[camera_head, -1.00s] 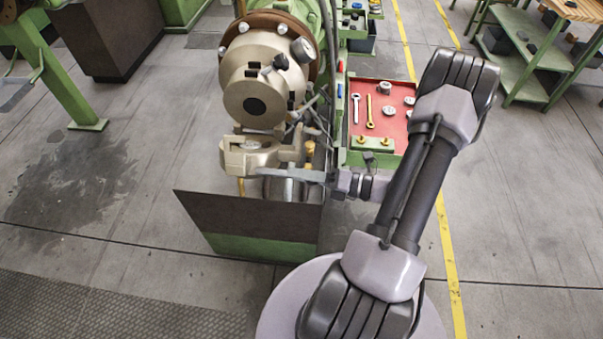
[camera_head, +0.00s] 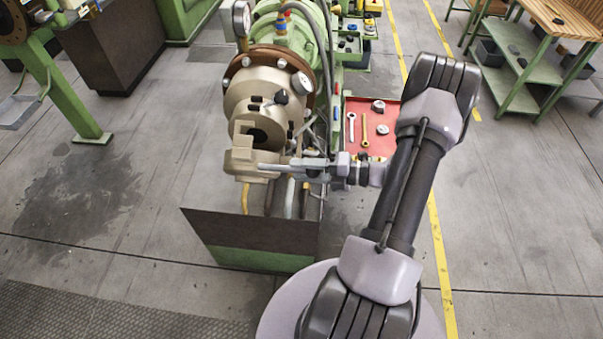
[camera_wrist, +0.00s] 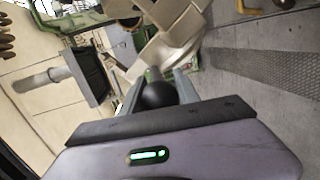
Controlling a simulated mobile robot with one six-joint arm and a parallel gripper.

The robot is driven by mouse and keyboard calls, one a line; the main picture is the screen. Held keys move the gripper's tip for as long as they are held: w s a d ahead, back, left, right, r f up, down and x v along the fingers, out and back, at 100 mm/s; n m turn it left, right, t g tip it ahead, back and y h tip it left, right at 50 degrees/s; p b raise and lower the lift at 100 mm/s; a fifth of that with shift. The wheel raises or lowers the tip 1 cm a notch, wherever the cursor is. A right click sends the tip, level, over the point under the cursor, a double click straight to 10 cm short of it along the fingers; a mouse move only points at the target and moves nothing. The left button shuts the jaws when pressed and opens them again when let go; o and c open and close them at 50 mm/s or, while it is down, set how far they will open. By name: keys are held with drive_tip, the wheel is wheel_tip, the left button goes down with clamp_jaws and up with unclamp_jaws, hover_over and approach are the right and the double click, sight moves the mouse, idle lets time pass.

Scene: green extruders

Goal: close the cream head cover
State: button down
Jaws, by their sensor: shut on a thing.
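The cream head cover (camera_head: 240,160) hangs in front of the cream extruder head (camera_head: 262,92), swung partly up. It stands across the lower part of the head's face, and the dark bore (camera_head: 257,135) shows above and behind it. My gripper (camera_head: 275,168) reaches in from the right and meets the cover's near side. In the wrist view, the cream cover (camera_wrist: 165,40) fills the top middle. A black ball knob (camera_wrist: 158,95) sits between my two fingers, which are shut on it. The contact points are partly hidden.
A dark-topped green base (camera_head: 250,232) stands below the cover. A red tray (camera_head: 371,125) with tools lies right, beside my arm.

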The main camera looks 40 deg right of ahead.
drive_tip(key=w+d+r+m+g+y+p, duration=0.1)
drive_tip(key=w+d+r+m+p, duration=0.2)
drive_tip(key=w+d+r+m, duration=0.2)
drive_tip(key=shift+w+d+r+p, duration=0.25)
drive_tip(key=shift+w+d, duration=0.2)
drive_tip(key=shift+d, duration=0.45)
drive_tip(key=shift+d+m, duration=0.1)
drive_tip(key=shift+m, duration=0.2)
drive_tip(key=c, duration=0.9)
unclamp_jaws()
drive_tip(key=shift+w, duration=0.1)
drive_tip(key=v, duration=1.7)
drive_tip(key=shift+d+b, duration=0.25)
drive_tip(key=shift+b, duration=0.05)
